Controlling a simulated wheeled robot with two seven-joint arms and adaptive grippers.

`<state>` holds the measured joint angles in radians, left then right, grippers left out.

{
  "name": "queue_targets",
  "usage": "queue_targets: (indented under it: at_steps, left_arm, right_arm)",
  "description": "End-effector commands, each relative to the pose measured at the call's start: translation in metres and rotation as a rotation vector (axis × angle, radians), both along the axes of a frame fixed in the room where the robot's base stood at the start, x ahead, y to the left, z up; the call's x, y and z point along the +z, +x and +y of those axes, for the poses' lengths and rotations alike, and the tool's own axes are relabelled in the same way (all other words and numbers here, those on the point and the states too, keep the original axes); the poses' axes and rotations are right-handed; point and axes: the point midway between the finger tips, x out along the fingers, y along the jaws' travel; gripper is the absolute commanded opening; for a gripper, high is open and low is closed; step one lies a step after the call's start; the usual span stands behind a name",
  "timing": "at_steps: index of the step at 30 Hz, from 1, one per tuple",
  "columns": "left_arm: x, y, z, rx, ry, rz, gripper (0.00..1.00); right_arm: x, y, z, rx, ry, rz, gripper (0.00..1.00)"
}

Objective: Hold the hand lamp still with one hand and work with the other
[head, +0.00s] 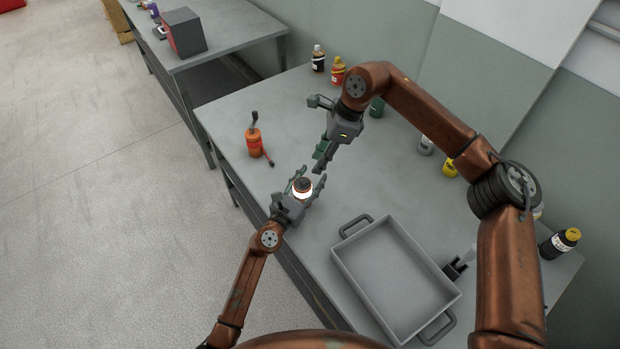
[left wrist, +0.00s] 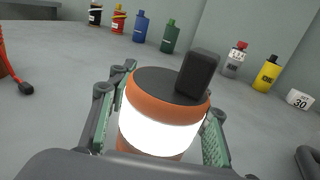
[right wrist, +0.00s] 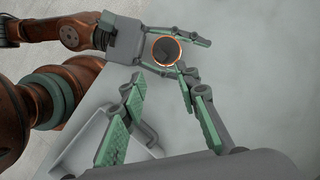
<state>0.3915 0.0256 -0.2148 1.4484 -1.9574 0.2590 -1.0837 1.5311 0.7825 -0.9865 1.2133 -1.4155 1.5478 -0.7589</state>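The hand lamp (head: 302,191) has an orange body, a dark cap and a glowing white band. My left gripper (head: 303,184) is shut around it, one finger on each side, near the table's front edge. The left wrist view shows the lamp (left wrist: 160,128) upright between the green finger pads, a dark block standing on its cap. The right wrist view shows the round top of the lamp (right wrist: 166,52) from above. My right gripper (head: 319,162) is above the table just behind the lamp. Its fingers (right wrist: 160,88) are apart, with nothing between them.
A grey tray with handles (head: 372,287) stands on the table (head: 225,112) at the right. An orange can with a red hose (head: 254,143) stands to the left. Several bottles line the wall, including a dark yellow-capped one (head: 560,244).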

Motion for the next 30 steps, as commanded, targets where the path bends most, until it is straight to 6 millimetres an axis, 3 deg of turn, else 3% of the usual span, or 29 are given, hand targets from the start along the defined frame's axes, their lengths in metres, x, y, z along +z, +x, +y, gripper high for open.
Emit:
queue_targets:
  at_steps: [19, 26, 30]
  left_arm:
    - [0.000, 0.000, 0.000, 0.000, 0.000, 0.000, 0.00]
    - [0.000, 0.000, 0.000, 0.000, 0.001, 0.001, 0.00]
    - [0.000, 0.000, 0.000, 0.000, 0.001, 0.001, 0.00]
  right_arm:
    - [0.000, 0.000, 0.000, 0.000, 0.000, 0.000, 0.29]
    - [-0.008, -0.008, -0.002, -0.050, -0.008, -0.004, 0.13]
    - [-0.022, -0.026, -0.007, -0.175, -0.015, -0.023, 0.04]
